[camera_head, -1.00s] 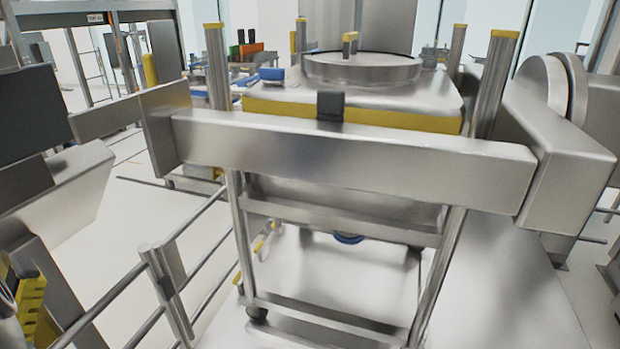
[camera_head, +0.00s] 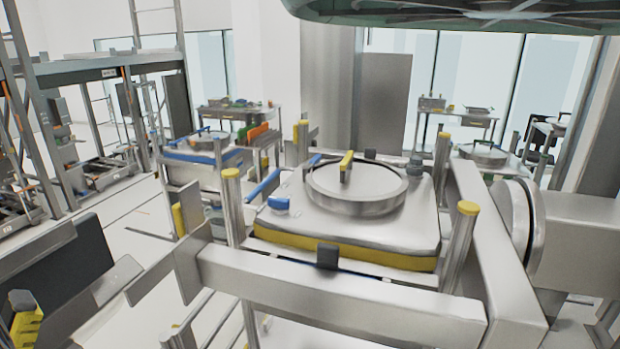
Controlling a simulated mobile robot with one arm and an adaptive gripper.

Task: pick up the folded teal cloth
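I see no folded teal cloth in the head view. My gripper is not in view either, so I cannot tell what it is doing.
A steel bin (camera_head: 420,226) with a round lid (camera_head: 357,186) and a yellow band sits in a steel frame with a thick front beam (camera_head: 340,292). Yellow-capped posts (camera_head: 232,205) flank it. A rack (camera_head: 110,70) stands left. A large green round structure (camera_head: 480,10) spans the top right.

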